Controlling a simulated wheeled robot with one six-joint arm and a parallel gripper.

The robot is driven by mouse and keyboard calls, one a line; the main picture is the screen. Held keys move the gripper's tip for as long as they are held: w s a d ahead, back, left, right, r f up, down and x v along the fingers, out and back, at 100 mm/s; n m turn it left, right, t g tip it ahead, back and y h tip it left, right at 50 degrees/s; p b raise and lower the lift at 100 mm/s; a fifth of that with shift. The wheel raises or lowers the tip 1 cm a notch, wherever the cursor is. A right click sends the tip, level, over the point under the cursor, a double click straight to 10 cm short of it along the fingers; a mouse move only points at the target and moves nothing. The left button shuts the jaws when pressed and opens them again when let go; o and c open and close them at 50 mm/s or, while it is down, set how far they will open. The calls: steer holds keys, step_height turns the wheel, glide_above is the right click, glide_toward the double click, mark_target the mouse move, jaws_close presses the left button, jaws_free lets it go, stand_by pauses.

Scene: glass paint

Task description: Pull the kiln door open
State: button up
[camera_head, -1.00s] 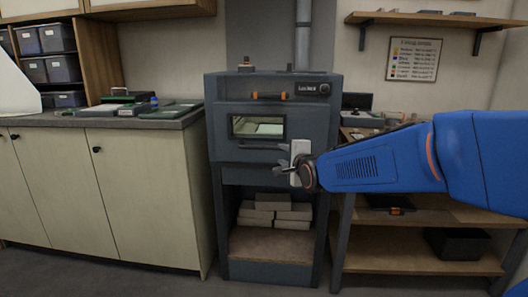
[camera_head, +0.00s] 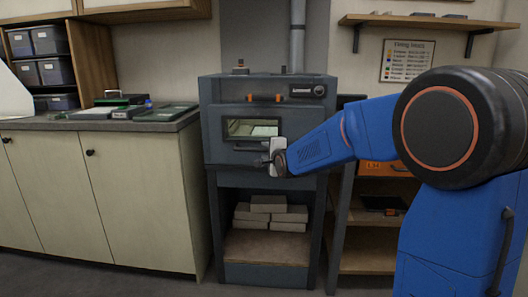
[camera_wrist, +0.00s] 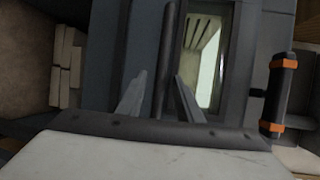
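The dark grey kiln (camera_head: 225,95) stands in the middle of the head view. Its door (camera_head: 220,152) looks shut and has a small window (camera_head: 252,128) with a pale interior behind it. A dark bar handle (camera_head: 248,147) runs below the window; in the wrist view the handle bar (camera_wrist: 169,50) appears upright beside the window (camera_wrist: 207,60). My gripper (camera_head: 262,160) is at the right part of the handle. In the wrist view my gripper (camera_wrist: 160,98) is open, with the bar between its two separated fingers. I cannot tell whether either finger touches the bar.
A second handle with orange mounts (camera_head: 264,98) sits above the window. Pale bricks (camera_head: 270,213) are stacked below the kiln chamber. A cabinet (camera_head: 100,190) stands at left. A wooden shelf unit (camera_head: 370,258) stands at right behind my arm. Floor shows in front.

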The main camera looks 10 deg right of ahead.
steer(key=shift+w+a+f, duration=0.1)
steer(key=shift+w+f, duration=0.1)
steer(key=shift+w, duration=1.1)
jaws_close()
